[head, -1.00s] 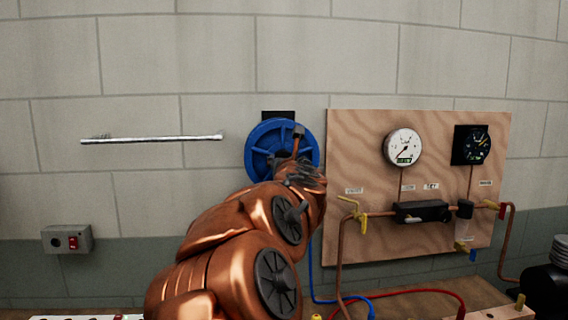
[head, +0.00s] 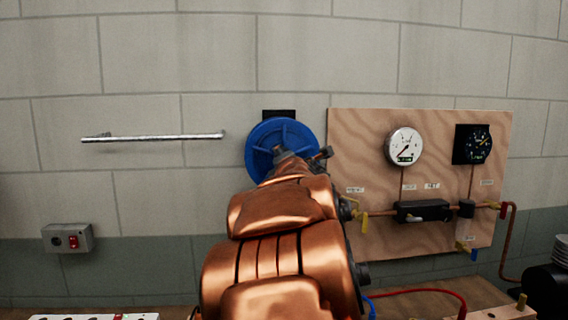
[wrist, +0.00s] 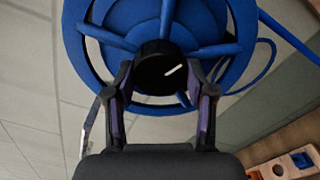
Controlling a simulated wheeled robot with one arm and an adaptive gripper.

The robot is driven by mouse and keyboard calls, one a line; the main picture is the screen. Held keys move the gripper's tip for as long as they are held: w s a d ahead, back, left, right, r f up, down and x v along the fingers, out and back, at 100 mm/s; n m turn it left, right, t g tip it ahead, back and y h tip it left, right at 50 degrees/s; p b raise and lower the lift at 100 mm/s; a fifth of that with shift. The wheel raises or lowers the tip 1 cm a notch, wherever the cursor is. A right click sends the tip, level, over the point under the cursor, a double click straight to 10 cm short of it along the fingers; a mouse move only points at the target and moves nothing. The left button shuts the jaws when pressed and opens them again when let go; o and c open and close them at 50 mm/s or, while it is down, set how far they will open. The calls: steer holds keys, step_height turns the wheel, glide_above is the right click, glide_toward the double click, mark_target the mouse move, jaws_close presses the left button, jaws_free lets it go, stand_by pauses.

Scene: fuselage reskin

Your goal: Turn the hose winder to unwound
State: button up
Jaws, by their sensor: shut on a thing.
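The hose winder is a blue spoked reel (head: 262,135) on the wall, left of the wooden gauge board. In the wrist view, the blue reel (wrist: 95,50) fills the top, with a black round hub knob (wrist: 152,62) at its middle. A short white mark on the knob points up and to the right. My gripper (wrist: 163,84) is shut on the knob, one finger on each side. In the head view, my copper arm covers the lower part of the reel, and the knob and fingertips are hidden.
The wooden board (head: 360,135) with gauges, valves and copper pipes stands just right of the reel. A metal rail (head: 150,138) is on the wall to the left. A switch box (head: 67,238) sits lower left. A blue hose (wrist: 290,40) leaves the reel.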

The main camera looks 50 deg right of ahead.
steer(key=shift+s+d+r+m+b, duration=0.1)
steer(key=shift+m+b, duration=6.05)
steer(key=shift+m, duration=1.6)
steer(key=shift+s+d+m+b, duration=0.1)
steer(key=shift+m+b, duration=6.05)
steer(key=shift+m, duration=1.6)
